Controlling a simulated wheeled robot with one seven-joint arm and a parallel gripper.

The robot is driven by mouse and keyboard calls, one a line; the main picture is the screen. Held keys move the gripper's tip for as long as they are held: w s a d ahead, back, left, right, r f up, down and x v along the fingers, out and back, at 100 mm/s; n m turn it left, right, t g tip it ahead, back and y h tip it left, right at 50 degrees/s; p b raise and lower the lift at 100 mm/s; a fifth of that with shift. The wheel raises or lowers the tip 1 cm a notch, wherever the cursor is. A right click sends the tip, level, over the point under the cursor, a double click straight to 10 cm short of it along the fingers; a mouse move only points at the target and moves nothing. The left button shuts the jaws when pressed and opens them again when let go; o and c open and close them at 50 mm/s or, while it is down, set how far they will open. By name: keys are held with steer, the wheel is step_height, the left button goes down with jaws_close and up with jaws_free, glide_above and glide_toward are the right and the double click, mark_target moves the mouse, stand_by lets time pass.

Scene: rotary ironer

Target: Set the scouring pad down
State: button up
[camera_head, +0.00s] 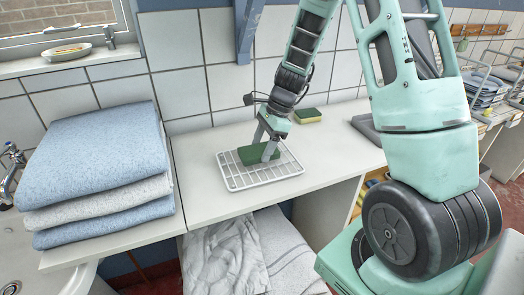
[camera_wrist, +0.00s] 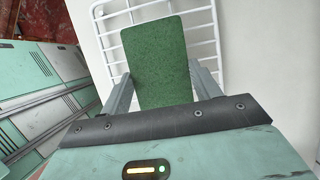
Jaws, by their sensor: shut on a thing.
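The green scouring pad (camera_head: 254,156) is over a white wire rack (camera_head: 236,183) on the counter. In the wrist view, the pad (camera_wrist: 160,55) lies between the two fingers of my gripper (camera_wrist: 163,90), with the rack (camera_wrist: 206,33) behind it. My gripper (camera_head: 265,147) points down from above and is shut on the pad. I cannot tell whether the pad touches the wire bars or hangs just above them. The fingers and wrist hide part of the pad.
A green-and-yellow sponge (camera_head: 307,116) lies behind the rack near the tiled wall. Folded towels (camera_head: 95,170) are stacked at the left. A grey tray (camera_head: 366,126) is at the right. The pale counter (camera_head: 200,205) is clear around the rack.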

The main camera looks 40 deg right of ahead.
steer(key=shift+f, duration=0.9)
steer(key=shift+f, duration=0.1)
steer(key=o, duration=0.9)
